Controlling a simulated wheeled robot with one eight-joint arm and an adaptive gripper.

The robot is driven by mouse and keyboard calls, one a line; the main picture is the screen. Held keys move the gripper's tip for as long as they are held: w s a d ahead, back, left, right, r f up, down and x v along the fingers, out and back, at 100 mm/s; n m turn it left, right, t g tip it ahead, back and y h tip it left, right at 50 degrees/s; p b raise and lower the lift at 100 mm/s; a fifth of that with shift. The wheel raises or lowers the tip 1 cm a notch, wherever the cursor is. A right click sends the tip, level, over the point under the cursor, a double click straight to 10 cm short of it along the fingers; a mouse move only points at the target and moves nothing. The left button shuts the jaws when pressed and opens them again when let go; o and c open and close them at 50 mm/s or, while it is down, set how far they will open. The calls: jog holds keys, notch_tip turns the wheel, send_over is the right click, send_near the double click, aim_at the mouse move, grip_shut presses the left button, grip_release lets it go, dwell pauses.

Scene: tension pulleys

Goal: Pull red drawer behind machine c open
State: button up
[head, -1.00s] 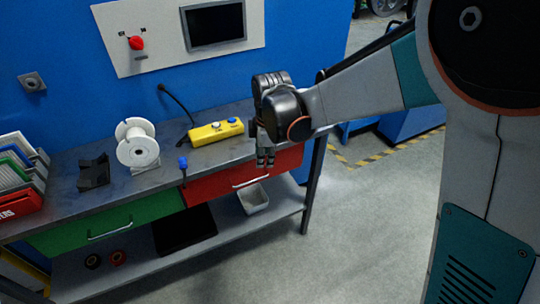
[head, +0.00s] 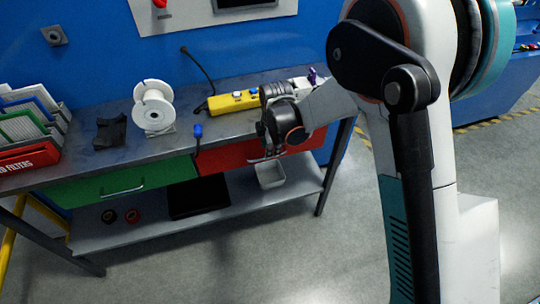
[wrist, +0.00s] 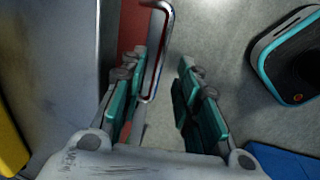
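The red drawer (head: 225,154) is under the right half of the workbench top in the head view and looks closed. Its red front (wrist: 132,25) shows at the top left of the wrist view, with the metal handle (wrist: 162,55) standing out from it. My gripper (head: 270,150) is in front of the drawer in the head view and hides most of the handle there. In the wrist view my gripper (wrist: 160,100) is open. The handle's near end lies between the fingers, closer to the left one. I cannot tell whether it touches.
The bench top carries a yellow control box (head: 234,101), a white spool (head: 153,107) and a red filter rack (head: 28,157). A green drawer (head: 118,183) is to the left. A white bin (head: 270,174) stands on the lower shelf (head: 150,230). The floor in front is clear.

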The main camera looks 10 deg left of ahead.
jog(key=shift+w+a+f+b, duration=0.15)
jog(key=shift+f+b, duration=0.1)
jog(key=shift+f, duration=0.8)
jog(key=shift+w+a+f+b, duration=0.1)
jog(key=shift+w+f+b, duration=0.1)
jog(key=shift+f, duration=0.8)
grip_shut()
